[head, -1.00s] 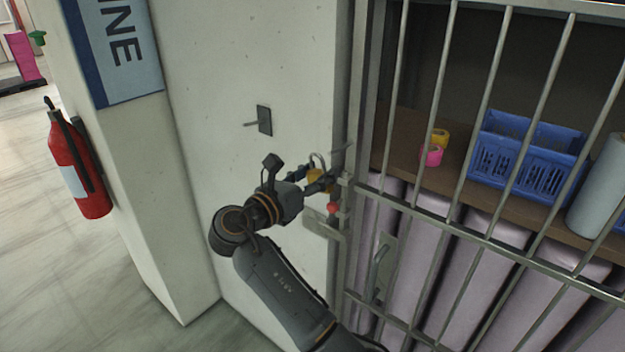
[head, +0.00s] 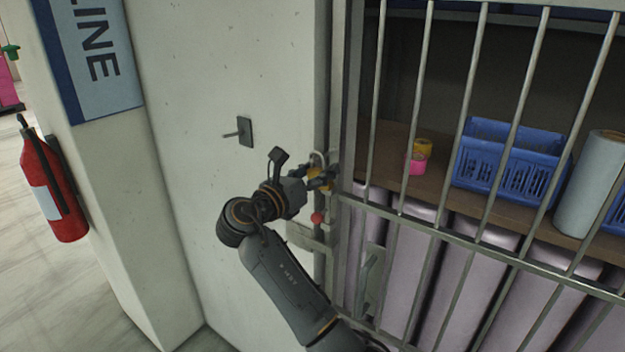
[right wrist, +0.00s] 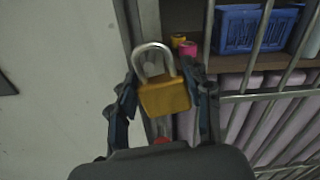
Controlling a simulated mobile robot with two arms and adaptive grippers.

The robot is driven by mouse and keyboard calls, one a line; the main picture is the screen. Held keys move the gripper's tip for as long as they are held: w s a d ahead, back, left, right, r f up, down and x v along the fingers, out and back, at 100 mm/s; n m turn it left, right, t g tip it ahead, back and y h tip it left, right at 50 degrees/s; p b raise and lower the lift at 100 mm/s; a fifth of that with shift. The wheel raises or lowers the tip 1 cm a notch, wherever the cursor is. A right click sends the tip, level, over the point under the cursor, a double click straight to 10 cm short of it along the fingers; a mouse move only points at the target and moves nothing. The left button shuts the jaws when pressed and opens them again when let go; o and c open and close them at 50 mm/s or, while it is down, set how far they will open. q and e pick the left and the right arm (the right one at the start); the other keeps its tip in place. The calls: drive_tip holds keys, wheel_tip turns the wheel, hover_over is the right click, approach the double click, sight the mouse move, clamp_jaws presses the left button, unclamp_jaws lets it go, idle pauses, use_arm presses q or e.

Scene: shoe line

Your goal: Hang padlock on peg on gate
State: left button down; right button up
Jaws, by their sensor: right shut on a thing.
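The padlock has a brass body and a steel shackle. In the head view the padlock (head: 316,180) is upright at the gate's left frame, partly covered by my right gripper (head: 322,179). In the right wrist view the padlock (right wrist: 164,96) sits between the fingers of my right gripper (right wrist: 164,105), which is shut on its body, shackle up. A pale rounded thing (right wrist: 151,69) shows through the shackle opening; I cannot tell whether it is a peg or whether the shackle is around it. The barred gate (head: 420,222) stands to the right. My left gripper is not in view.
A dark plate with a short peg (head: 245,131) is on the white wall left of the gate. A red knob (head: 317,217) is just below the padlock. Behind the bars are a blue basket (head: 500,165) and tape rolls (head: 415,163). A fire extinguisher (head: 52,190) hangs far left.

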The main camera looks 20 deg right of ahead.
drive_tip(key=shift+b+x, duration=0.65)
drive_tip(key=shift+x, duration=0.25)
drive_tip(key=shift+w+d+p, duration=0.15)
drive_tip(key=shift+p, duration=0.25)
drive_tip(key=shift+w+d+f+p, duration=0.25)
drive_tip(key=shift+d+f+p, duration=0.15)
drive_tip(key=shift+p, duration=0.3)
drive_tip(key=shift+f, duration=0.1)
drive_tip(key=o, duration=1.3)
drive_tip(key=shift+c, duration=0.2)
drive_tip(key=shift+o, duration=0.7)
